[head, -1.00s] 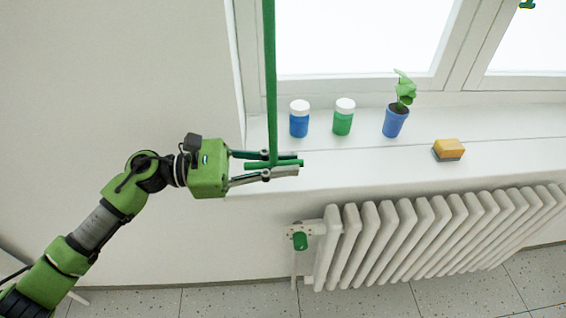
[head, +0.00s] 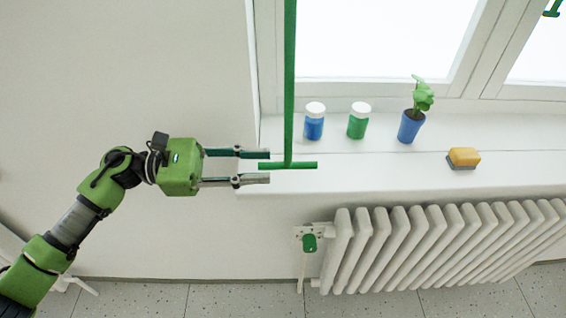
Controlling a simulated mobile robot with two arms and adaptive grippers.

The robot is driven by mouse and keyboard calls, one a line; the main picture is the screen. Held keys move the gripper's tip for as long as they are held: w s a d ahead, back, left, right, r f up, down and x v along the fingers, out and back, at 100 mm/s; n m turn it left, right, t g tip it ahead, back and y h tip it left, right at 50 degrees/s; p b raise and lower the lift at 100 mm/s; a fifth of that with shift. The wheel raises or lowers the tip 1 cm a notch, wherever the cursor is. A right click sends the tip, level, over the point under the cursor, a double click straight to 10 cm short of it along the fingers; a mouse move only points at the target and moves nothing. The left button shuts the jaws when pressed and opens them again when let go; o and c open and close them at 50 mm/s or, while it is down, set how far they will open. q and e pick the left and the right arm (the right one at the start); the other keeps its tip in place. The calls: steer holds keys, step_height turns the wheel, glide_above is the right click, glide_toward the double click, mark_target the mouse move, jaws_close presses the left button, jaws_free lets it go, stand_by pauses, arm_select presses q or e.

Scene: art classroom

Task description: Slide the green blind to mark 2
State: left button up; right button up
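The green blind shows as a narrow green vertical strip (head: 290,80) that hangs from the top edge of the head view in front of the window's left side. A short green crossbar (head: 300,165) is at its lower end, over the sill. My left gripper (head: 268,167) points right with its two fingers apart, and it is open. The crossbar's left end lies in the gap at the fingertips, with no clear touch. The strip is to the right of the fingertips. My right gripper is not in view. I see no numbered marks.
On the white sill (head: 395,178) stand a blue jar (head: 314,128), a green jar (head: 357,126), a plant in a blue pot (head: 411,127) and a yellow sponge (head: 464,156). A white radiator (head: 440,250) is below. Another green piece (head: 552,9) shows top right.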

arm_select(q)
steer(key=a, duration=0.4)
steer(key=shift+a, duration=0.1)
stand_by(0.4)
